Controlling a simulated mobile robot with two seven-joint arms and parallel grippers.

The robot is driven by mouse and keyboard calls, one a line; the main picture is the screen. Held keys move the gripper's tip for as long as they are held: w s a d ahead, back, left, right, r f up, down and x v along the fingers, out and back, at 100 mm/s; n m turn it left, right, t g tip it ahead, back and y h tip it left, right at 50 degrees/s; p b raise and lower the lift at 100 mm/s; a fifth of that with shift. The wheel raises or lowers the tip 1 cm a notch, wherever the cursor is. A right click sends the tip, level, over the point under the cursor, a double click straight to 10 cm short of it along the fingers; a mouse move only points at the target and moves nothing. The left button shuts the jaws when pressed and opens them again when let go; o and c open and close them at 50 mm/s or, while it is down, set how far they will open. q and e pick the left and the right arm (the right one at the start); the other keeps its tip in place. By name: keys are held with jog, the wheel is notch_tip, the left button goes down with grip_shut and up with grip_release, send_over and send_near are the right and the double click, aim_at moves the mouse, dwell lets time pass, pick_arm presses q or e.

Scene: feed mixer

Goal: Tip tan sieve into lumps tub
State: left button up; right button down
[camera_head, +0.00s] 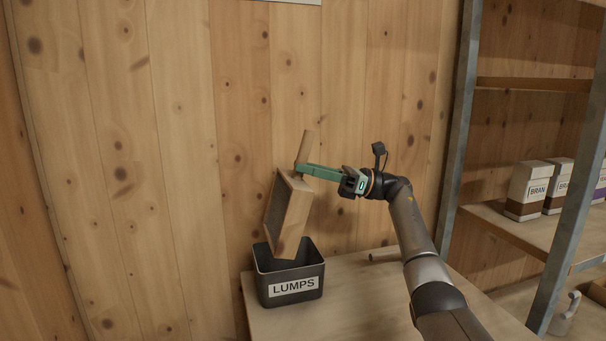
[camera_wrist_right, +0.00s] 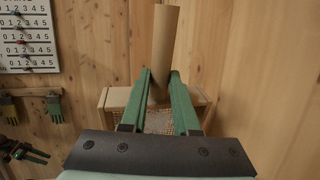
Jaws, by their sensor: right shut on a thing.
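The tan sieve (camera_head: 292,212) is a square wooden frame with a round handle (camera_head: 306,146). It is tilted steeply on its side, with its lower end over or just inside the opening of the black tub labelled LUMPS (camera_head: 290,286). My right gripper (camera_head: 300,169) is shut on the sieve's handle. In the right wrist view the handle (camera_wrist_right: 165,45) stands up between the green fingers (camera_wrist_right: 160,80), and part of the mesh (camera_wrist_right: 158,122) shows beyond them. The tub's inside is mostly hidden. My left gripper is not in view.
The tub stands at the left end of a wooden table (camera_head: 350,300) against a plank wall. A wooden rod-like piece (camera_head: 387,255) lies on the table at the back. A metal-framed shelf with BRAN boxes (camera_head: 530,190) stands at the right.

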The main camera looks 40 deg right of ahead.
pick_arm(q)
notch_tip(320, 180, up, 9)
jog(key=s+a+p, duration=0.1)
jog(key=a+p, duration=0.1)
jog(key=p, duration=1.2)
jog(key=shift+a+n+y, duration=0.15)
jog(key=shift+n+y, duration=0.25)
pick_arm(e)
jog(key=w+a+r+g+h, duration=0.1)
jog(key=w+a+g+h, duration=0.1)
jog(key=a, duration=0.3)
jog(key=w+a+r+n+g+h, duration=0.1)
jog(key=w+a+g+h, duration=0.2)
jog(key=a, duration=0.2)
jog(key=shift+w+r+h, duration=0.25)
jog(key=shift+h, duration=0.05)
pick_arm(q)
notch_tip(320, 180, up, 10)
jog(key=p, duration=0.9)
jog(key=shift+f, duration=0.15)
pick_arm(e)
jog(key=w+a+f+n+g+h, duration=0.1)
jog(key=w+a+f+g+h, duration=0.3)
jog(key=a+h, duration=0.2)
jog(key=shift+a, duration=0.85)
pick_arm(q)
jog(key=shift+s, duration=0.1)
pick_arm(e)
jog(key=shift+w, duration=0.15)
